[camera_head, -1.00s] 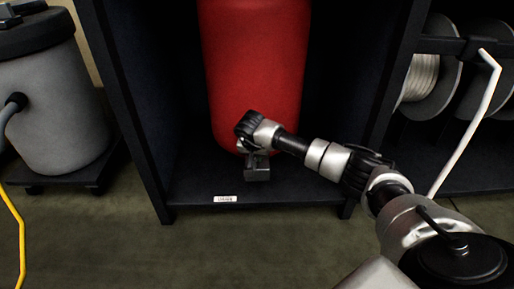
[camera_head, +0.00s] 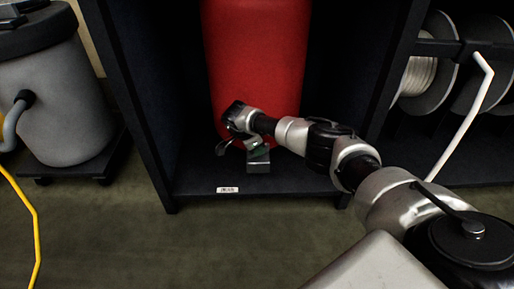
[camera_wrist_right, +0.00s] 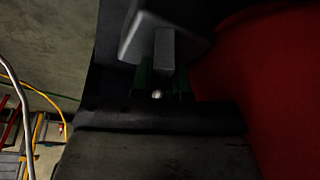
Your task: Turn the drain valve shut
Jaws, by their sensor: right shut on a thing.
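The red tank (camera_head: 255,60) stands in the dark cabinet. My right gripper (camera_head: 256,150) is low at its front, above the cabinet floor. In the right wrist view the two dark green fingers (camera_wrist_right: 161,85) are closed around a small part, with a pale tip (camera_wrist_right: 157,94) showing between them. This appears to be the drain valve's handle; most of it is hidden by the fingers and shadow. The handle's exact angle cannot be told. My left gripper is in neither view.
The cabinet's side walls (camera_head: 140,110) stand close on both sides. A small white label (camera_head: 227,190) is on its front edge. A grey drum (camera_head: 62,105) stands at left near a yellow hose (camera_head: 30,215). Cable reels (camera_head: 420,75) are at right. The floor in front is clear.

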